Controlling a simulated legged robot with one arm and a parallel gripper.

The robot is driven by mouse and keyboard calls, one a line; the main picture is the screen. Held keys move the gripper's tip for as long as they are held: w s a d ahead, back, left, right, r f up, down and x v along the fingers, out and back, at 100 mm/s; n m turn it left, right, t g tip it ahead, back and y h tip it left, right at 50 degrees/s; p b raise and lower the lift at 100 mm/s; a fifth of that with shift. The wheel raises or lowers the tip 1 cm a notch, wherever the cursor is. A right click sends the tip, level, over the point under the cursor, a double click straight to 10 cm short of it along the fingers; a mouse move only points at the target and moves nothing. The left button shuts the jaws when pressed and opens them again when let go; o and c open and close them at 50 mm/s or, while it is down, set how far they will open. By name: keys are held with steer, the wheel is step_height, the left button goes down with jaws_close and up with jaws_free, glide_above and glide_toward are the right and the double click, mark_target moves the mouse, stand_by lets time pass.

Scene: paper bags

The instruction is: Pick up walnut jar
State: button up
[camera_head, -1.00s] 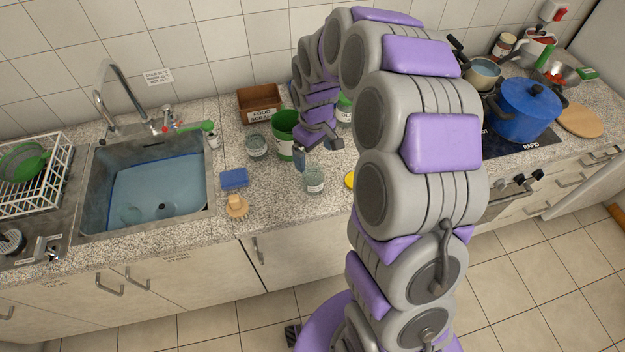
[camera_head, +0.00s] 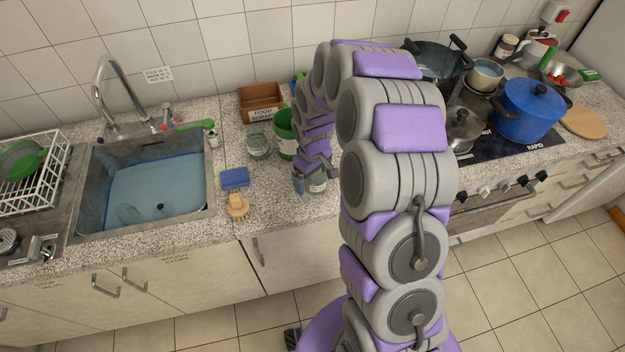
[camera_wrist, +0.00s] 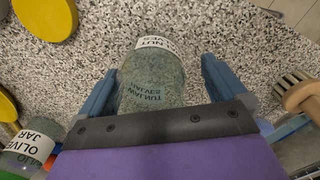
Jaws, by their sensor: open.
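The walnut jar (camera_wrist: 150,80) is a clear glass jar with a white label, seen close in the wrist view. My gripper (camera_wrist: 160,66) is open, with one blue-grey finger on each side of the jar. A narrow gap shows at the right finger; I cannot tell whether the left finger touches the glass. The purple palm edge hides the near end of the jar. In the head view the jar (camera_head: 317,186) stands near the counter's front edge, partly hidden by my gripper (camera_head: 305,182).
An olive jar (camera_wrist: 28,148) and a yellow disc (camera_wrist: 48,16) lie to the left in the wrist view; a wooden brush (camera_wrist: 300,95) is at right. In the head view, a blue sponge (camera_head: 235,178), glass jar (camera_head: 257,146), green can (camera_head: 285,134) and food scraps box (camera_head: 262,104) are nearby.

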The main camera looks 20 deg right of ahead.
steer(key=shift+d+r, duration=0.1)
steer(key=shift+d, duration=0.6)
steer(key=c, duration=0.3)
steer(key=shift+a, duration=0.5)
steer(key=c, duration=0.8)
steer(key=shift+c, duration=0.6)
steer(key=shift+d, duration=0.25)
steer(key=shift+d+r, duration=0.1)
steer(key=shift+r, duration=0.05)
